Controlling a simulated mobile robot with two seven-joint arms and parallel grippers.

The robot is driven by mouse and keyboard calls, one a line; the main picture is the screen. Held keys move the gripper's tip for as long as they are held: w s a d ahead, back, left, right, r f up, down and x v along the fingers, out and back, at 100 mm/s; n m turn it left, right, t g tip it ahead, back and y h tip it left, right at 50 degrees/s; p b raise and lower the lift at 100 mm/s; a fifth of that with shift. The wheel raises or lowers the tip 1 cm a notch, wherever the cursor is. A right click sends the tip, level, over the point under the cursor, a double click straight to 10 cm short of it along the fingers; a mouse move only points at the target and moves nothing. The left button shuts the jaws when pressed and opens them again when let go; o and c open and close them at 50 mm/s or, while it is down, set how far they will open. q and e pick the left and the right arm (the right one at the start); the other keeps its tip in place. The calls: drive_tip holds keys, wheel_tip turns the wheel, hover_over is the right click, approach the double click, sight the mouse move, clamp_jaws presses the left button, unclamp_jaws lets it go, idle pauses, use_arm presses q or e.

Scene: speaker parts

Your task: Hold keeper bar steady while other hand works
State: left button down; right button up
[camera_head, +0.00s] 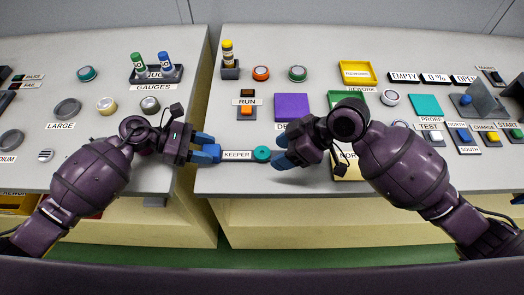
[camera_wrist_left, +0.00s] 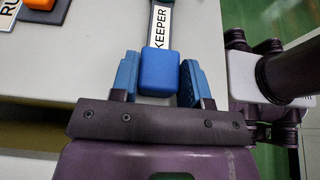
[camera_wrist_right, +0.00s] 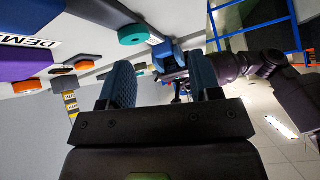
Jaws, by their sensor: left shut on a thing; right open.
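The keeper bar (camera_head: 237,154) is a white strip labelled KEEPER near the front edge of the right-hand table. It has a blue block at its left end and a teal round disc (camera_head: 262,153) at its right end. My left gripper (camera_head: 214,152) is shut on the blue block (camera_wrist_left: 160,72), with a blue finger on each side of it in the left wrist view. My right gripper (camera_head: 284,152) is open and empty, just right of the teal disc. In the right wrist view, the teal disc (camera_wrist_right: 133,34) shows beyond its spread fingers, apart from them.
Behind the bar stand the orange RUN button (camera_head: 246,111) and a purple pad (camera_head: 291,107). A yellow tray (camera_head: 357,72) is further back. A gap separates the two tables. The left table carries round parts and a gauge holder (camera_head: 156,75). My right forearm covers some pads.

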sight(262, 154)
drive_tip(key=w+n, duration=0.1)
drive_tip(key=w+r+n+h, duration=0.1)
drive_tip(key=w+r, duration=0.1)
drive_tip(key=shift+w+d+n+h, duration=0.15)
drive_tip(key=shift+n+h, duration=0.15)
drive_tip(key=shift+n, duration=0.1)
drive_tip(key=shift+w+f, duration=0.1)
drive_tip(key=shift+w, duration=0.05)
drive_tip(key=x, duration=0.7)
drive_tip(key=shift+a+f, duration=0.25)
drive_tip(key=shift+f, duration=0.1)
use_arm(q)
drive_tip(key=shift+s+d, duration=0.1)
drive_tip(key=shift+d, duration=0.05)
use_arm(e)
drive_tip(key=shift+s+a+f, duration=0.3)
drive_tip(key=shift+f, duration=0.2)
use_arm(q)
drive_tip(key=shift+s+d, duration=0.1)
drive_tip(key=shift+d, duration=0.05)
use_arm(e)
drive_tip(key=shift+s+f+g, duration=0.1)
drive_tip(key=shift+f+g, duration=0.1)
drive_tip(key=shift+g, duration=0.1)
drive_tip(key=c, duration=0.9)
drive_tip(key=shift+a+r, duration=0.15)
drive_tip(key=shift+r, duration=0.3)
drive_tip(key=shift+r, duration=0.45)
